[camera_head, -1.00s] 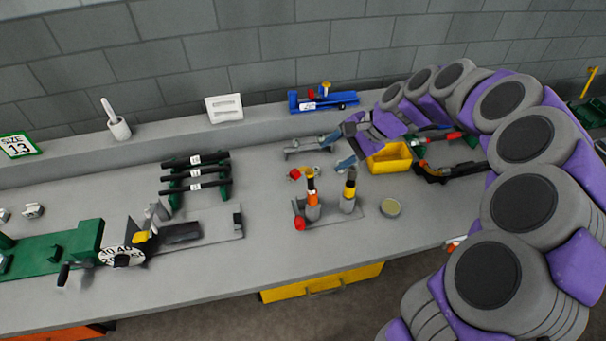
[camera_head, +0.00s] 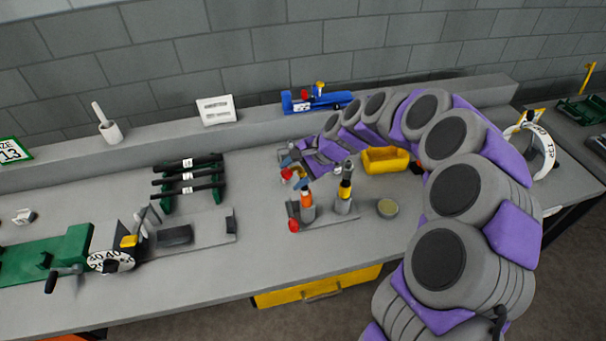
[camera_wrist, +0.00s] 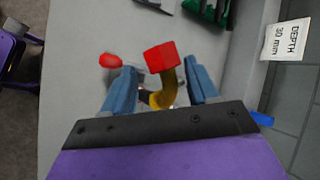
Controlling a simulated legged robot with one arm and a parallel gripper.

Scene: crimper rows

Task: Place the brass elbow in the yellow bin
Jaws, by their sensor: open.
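The brass elbow (camera_wrist: 168,86), a curved brass-yellow piece with a red block on its end, shows in the wrist view between my blue fingers. In the head view its red end (camera_head: 287,174) shows beside my fingers, the rest mostly hidden. My gripper (camera_wrist: 160,80) is open, with one finger on each side of the elbow; I see a gap at each side. In the head view my gripper (camera_head: 293,171) is low over the bench, behind the upright tools. The yellow bin (camera_head: 388,168) stands on the bench right of my gripper, partly beside my arm.
Two upright tools, one orange-banded (camera_head: 307,207) and one yellow-banded (camera_head: 344,190), stand close in front of my gripper. A black-barred green rack (camera_head: 190,182) stands left. A blue tool (camera_head: 315,101) lies on the back ledge.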

